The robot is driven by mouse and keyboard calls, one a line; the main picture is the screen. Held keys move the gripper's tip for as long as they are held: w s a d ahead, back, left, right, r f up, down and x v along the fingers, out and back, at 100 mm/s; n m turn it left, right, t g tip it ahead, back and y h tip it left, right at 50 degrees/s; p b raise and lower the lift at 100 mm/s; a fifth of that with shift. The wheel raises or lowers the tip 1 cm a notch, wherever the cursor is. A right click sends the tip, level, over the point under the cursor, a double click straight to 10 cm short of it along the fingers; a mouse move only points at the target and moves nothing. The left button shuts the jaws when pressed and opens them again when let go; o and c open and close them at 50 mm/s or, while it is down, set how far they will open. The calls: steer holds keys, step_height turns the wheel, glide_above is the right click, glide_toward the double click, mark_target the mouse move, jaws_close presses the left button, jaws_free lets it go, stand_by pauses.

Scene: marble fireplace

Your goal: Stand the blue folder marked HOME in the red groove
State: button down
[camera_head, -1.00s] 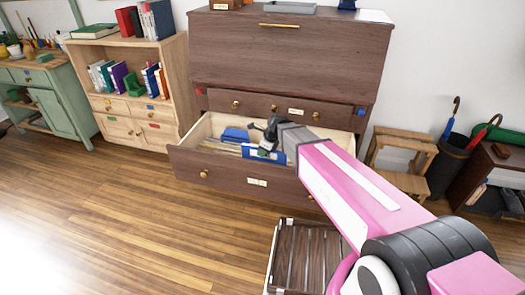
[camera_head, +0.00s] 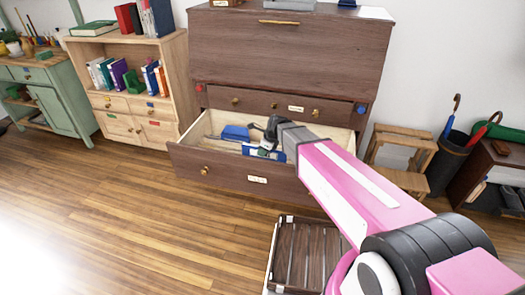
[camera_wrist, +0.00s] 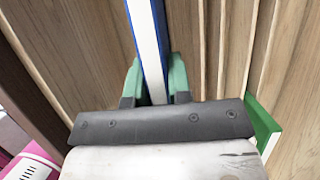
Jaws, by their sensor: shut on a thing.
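My gripper (camera_head: 266,146) reaches into the open drawer (camera_head: 220,172) of the dark brown cabinet. It is shut on a blue folder (camera_head: 250,151), whose low front part shows at the gripper's tip. In the wrist view the folder's blue and white edge (camera_wrist: 148,40) stands between the two green fingertips (camera_wrist: 155,82), with the drawer's wooden slats on both sides. Another blue item (camera_head: 235,133) lies in the drawer, left of the gripper. No marking on the held folder can be read. No red groove can be made out in the drawer.
A green piece (camera_wrist: 263,125) is close to the gripper's right in the wrist view. A dark slatted crate (camera_head: 305,250) stands on the floor in front of the drawer. A bookshelf (camera_head: 140,85) stands left, a wooden step stool (camera_head: 400,155) right. The floor at left is clear.

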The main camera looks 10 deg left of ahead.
steer(key=shift+f, duration=1.5)
steer(key=c, duration=1)
jaws_free()
steer(key=shift+o, duration=0.2)
steer(key=shift+r, duration=4.55)
steer(key=shift+w+a, duration=0.1)
